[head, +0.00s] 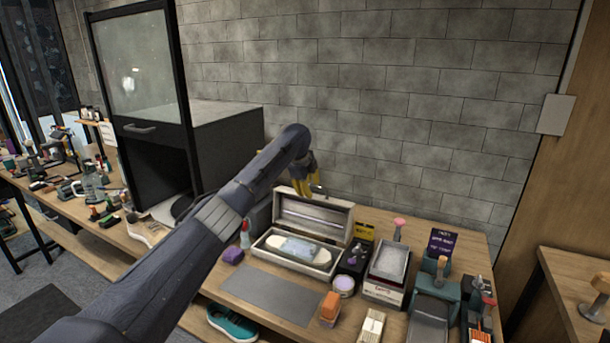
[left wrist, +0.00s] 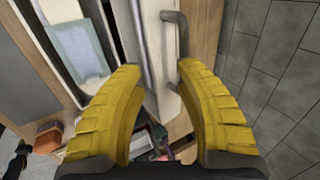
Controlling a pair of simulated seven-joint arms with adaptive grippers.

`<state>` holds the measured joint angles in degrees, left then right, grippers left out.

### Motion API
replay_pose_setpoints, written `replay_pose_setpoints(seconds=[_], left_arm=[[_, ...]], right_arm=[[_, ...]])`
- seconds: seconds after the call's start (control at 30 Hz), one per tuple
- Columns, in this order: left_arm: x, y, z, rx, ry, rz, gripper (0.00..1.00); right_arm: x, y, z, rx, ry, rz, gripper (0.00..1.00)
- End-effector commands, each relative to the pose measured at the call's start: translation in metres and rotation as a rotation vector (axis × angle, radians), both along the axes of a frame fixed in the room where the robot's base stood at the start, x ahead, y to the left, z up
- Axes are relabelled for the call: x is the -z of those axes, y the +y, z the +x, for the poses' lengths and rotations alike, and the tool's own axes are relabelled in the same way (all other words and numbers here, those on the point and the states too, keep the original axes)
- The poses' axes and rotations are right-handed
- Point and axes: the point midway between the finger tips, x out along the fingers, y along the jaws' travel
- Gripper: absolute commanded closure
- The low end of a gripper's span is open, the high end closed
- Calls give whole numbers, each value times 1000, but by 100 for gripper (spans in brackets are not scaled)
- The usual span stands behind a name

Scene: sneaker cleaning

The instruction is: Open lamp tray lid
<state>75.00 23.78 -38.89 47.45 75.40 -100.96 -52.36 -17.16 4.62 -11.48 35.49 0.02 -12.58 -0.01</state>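The lamp tray is a pale grey box (head: 263,243) on the wooden workbench. Its lid (head: 315,214) stands raised at the back, its inside facing forward. A white and pale blue item (head: 302,248) lies inside; its blue part also shows in the left wrist view (left wrist: 80,52). My left gripper (head: 310,188) is above the lid's top edge. In the left wrist view my left gripper (left wrist: 160,72) has its yellow fingers spread, with the lid's edge (left wrist: 158,60) and grey bar handle (left wrist: 180,35) in front of and between them. Contact cannot be told. My right gripper is not visible.
A grey mat (head: 275,293) lies before the tray. A purple block (head: 233,255), a round tin (head: 344,286) and an orange-topped brush (head: 329,308) stand close by. More boxes (head: 388,270) crowd the right. A black cabinet (head: 228,145) stands left; a block wall (head: 400,110) is behind.

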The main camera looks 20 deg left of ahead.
Motion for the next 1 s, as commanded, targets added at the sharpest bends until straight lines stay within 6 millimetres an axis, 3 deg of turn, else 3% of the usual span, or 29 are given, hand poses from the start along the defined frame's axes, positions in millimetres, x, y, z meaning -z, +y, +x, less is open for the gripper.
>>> replay_pose_setpoints(seconds=[0.5, 0.7, 1.0], left_arm=[[-77, 2, -37, 0, -6, 0, 68], [-90, 2, -44, 0, -4, 1, 68], [-94, 2, -46, -1, -4, -1, 68]], right_arm=[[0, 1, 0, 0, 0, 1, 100], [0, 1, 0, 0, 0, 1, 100], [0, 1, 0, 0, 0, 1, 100]])
